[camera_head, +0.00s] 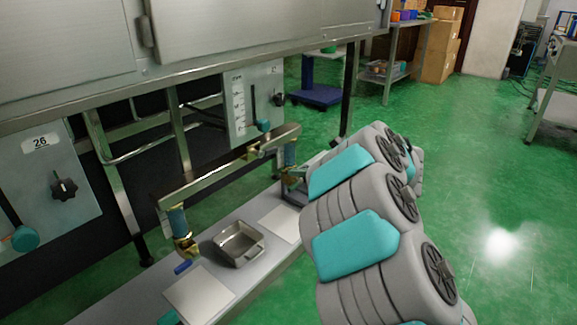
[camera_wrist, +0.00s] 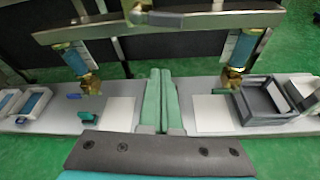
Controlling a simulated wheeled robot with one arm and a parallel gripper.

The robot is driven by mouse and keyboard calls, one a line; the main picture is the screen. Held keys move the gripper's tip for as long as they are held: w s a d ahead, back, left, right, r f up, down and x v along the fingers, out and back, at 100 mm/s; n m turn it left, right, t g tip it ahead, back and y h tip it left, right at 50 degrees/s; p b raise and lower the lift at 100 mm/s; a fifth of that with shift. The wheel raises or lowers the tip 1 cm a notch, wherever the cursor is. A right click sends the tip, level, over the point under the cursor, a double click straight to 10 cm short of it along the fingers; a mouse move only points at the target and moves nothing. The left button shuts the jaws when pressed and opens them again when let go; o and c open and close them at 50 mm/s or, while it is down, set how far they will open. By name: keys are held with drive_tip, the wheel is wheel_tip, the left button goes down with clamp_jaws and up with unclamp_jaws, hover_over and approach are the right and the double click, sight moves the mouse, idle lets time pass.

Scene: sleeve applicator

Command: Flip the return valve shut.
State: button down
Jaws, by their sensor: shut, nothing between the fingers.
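Two brass valves hang from the ends of a metal pipe bar. The left brass valve (camera_head: 185,243) has a blue lever (camera_head: 182,267) at its foot; they also show in the wrist view as valve (camera_wrist: 86,82) and lever (camera_wrist: 74,97). The right brass valve (camera_head: 293,172) shows in the wrist view (camera_wrist: 233,78), its lever not clear. No readable label marks either as the return valve. My gripper (camera_wrist: 161,74) is shut and empty, its green fingers together between the two valves in the picture, apart from both. It cannot be made out in the head view.
A grey ledge (camera_head: 115,308) runs under the bar, with white pads (camera_head: 198,296) and a metal tray (camera_head: 238,243). A dark open box (camera_wrist: 262,102) stands beside the right valve. Panels with a black knob (camera_head: 64,188) are behind. Green floor is free at right.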

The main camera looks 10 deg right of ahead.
sight(272, 152)
drive_tip(key=x, duration=1)
drive_tip(key=shift+d+r+p, duration=0.15)
drive_tip(key=shift+d+r, duration=0.05)
drive_tip(key=shift+r, duration=0.5)
drive_tip(key=shift+d+r+p, duration=0.15)
drive_tip(key=shift+d+r, duration=0.1)
drive_tip(key=shift+r, duration=0.45)
drive_tip(key=shift+d+r+p, duration=0.15)
drive_tip(key=shift+d+r, duration=0.05)
drive_tip(key=shift+r, duration=0.5)
drive_tip(key=shift+d+b, duration=0.15)
drive_tip(key=shift+b, duration=0.9)
drive_tip(key=shift+w+r+n+b, duration=0.1)
drive_tip(key=shift+r+n+b, duration=0.3)
drive_tip(key=shift+r+b, duration=1)
drive_tip(key=shift+f+b, duration=0.4)
drive_tip(key=shift+b, duration=0.1)
